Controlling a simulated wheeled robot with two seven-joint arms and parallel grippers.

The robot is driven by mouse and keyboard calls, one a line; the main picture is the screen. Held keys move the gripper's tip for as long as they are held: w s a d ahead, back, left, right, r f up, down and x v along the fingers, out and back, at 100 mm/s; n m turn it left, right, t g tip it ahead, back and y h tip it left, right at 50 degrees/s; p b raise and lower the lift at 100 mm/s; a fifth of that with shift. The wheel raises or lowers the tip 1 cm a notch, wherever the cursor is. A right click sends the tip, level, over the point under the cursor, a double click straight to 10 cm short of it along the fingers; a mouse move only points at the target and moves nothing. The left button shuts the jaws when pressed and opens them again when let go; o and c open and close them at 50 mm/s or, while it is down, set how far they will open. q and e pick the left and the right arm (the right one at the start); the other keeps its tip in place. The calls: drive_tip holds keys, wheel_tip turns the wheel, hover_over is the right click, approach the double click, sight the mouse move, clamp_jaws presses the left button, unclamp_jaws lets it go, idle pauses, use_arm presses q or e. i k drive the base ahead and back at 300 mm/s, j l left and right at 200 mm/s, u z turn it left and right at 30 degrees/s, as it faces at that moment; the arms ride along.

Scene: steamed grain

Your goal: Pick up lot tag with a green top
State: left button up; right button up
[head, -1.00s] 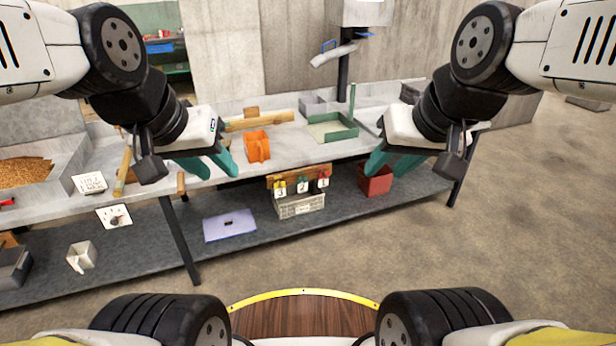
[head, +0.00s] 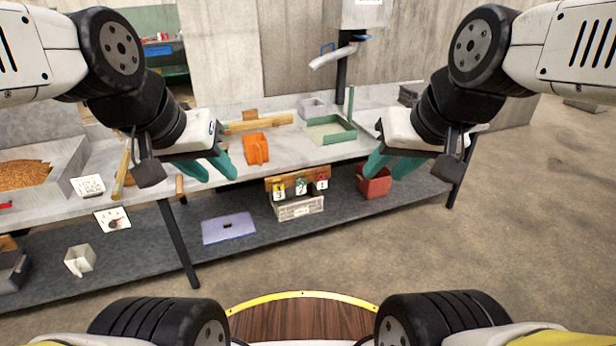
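Three lot tags hang side by side on a wooden rack (head: 297,183) at the front of the bench. The lot tag with a green top (head: 301,188) is the middle one and shows a 2. The yellow-topped tag (head: 278,190) is left of it with a 3, and the red-topped tag (head: 321,183) is right of it with a 1. My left gripper (head: 216,177) is open and empty, left of the rack. My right gripper (head: 384,174) is open and empty, right of the rack, in front of the red bin. Both are apart from the tags.
A grey crate (head: 299,208) sits under the tags on the lower shelf. A red bin (head: 374,187) stands to its right and a lilac board (head: 230,228) lies to its left. On the bench are an orange holder (head: 256,148) and a green tray (head: 331,131).

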sight(299, 190)
drive_tip(key=i+j+z, duration=0.35)
drive_tip(key=i, duration=0.15)
drive_tip(key=i+j+z, duration=0.7)
drive_tip(key=j, duration=0.4)
